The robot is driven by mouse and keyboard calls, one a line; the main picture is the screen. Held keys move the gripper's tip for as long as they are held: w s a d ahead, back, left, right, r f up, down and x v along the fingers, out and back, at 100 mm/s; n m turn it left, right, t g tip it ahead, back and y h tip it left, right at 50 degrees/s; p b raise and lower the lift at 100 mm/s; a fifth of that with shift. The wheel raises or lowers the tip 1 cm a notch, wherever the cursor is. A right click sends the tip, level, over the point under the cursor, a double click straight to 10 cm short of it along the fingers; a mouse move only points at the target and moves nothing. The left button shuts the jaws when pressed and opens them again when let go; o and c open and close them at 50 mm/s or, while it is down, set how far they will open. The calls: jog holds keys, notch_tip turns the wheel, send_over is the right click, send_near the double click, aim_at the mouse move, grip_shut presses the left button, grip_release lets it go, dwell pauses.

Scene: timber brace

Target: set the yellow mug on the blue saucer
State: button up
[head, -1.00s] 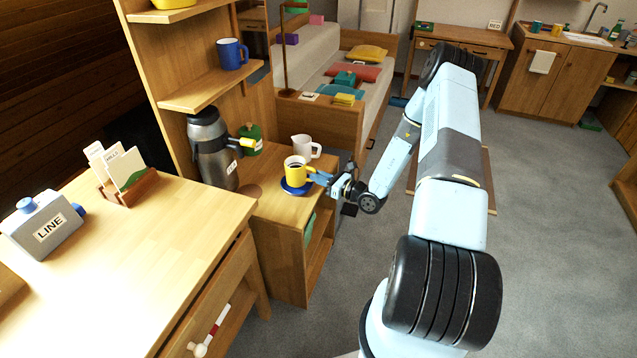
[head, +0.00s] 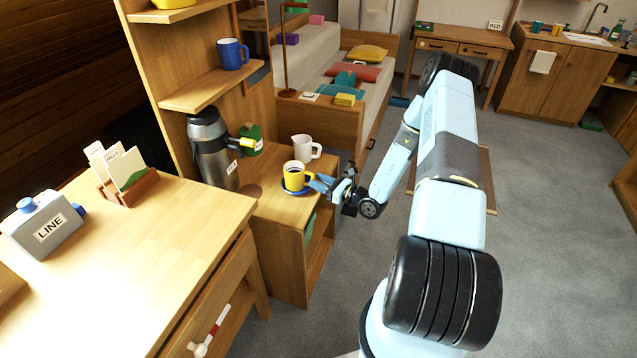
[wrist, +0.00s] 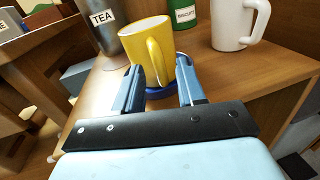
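My gripper (head: 316,183) is at the handle side, right of the mug. In the wrist view my gripper's blue fingers (wrist: 160,78) are spread on either side of the handle, with a gap showing beside it. The far side of the saucer is hidden.
A white pitcher (head: 303,148) stands just behind the mug. A grey TEA flask (head: 211,150) and a green canister (head: 251,139) stand to the left. A shelf with a blue mug (head: 232,54) is above left. Open floor lies to the right.

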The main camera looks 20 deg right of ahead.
jog(key=v, duration=1.1)
jog(key=s+a+r+n+g, duration=0.35)
jog(key=r+n+g, duration=0.2)
jog(key=r, duration=0.45)
jog(key=s+a+r+n+g, duration=0.2)
jog(key=a+r+n+g, duration=0.2)
jog(key=r+n, duration=0.4)
jog(key=s+a+r+n+g, duration=0.3)
jog(key=r+n+g, duration=0.15)
jog(key=r, duration=0.65)
jog(key=s+d+r+n+t+h, duration=0.2)
jog(key=s+r+n+t+h, duration=0.4)
jog(key=s+r, duration=1.4)
jog(key=shift+d+r+n+h, duration=0.25)
jog(key=shift+d+n+h, duration=0.15)
jog(key=shift+n+h, duration=2.2)
jog(key=shift+m+h, duration=0.4)
